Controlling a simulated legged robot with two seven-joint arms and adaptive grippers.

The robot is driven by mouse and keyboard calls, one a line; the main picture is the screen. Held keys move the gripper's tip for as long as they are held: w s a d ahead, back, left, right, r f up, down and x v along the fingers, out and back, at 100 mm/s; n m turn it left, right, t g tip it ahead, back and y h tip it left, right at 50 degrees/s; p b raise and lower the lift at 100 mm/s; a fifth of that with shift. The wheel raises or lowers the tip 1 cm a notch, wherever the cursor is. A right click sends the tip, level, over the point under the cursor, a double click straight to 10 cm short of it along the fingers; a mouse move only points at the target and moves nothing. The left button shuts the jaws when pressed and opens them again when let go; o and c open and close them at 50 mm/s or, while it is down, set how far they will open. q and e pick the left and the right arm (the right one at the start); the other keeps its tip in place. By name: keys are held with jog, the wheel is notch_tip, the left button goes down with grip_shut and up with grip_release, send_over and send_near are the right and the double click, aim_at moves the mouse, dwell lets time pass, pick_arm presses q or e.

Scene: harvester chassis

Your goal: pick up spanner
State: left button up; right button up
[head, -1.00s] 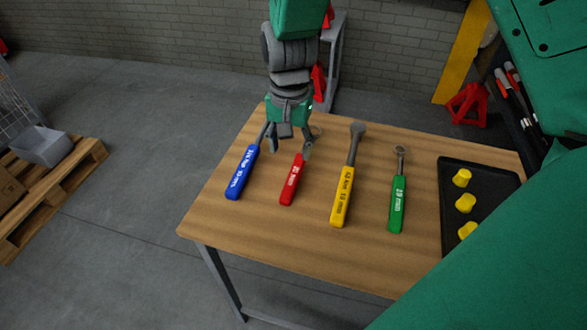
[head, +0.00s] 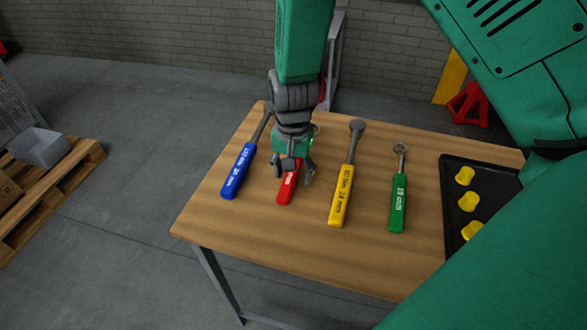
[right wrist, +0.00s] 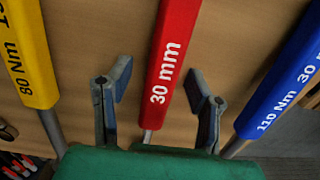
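Four tools lie apart on the wooden table (head: 255,230): a blue-handled one (head: 240,171), a red-handled spanner (head: 286,193), a yellow-handled one (head: 341,196) and a green-handled spanner (head: 398,205). My right gripper (head: 292,176) is over the red spanner and hides part of it. The blue (right wrist: 285,95) and yellow (right wrist: 28,50) handles lie outside the fingers. My left gripper is not in view.
A black tray (head: 450,225) with yellow pieces (head: 468,201) is at the table's right side. A large green structure covers the right of the head view. The table's front is clear. A pallet (head: 75,165) with a grey bin (head: 40,147) stands on the floor at left.

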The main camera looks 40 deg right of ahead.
jog(key=shift+d, duration=0.1)
grip_shut()
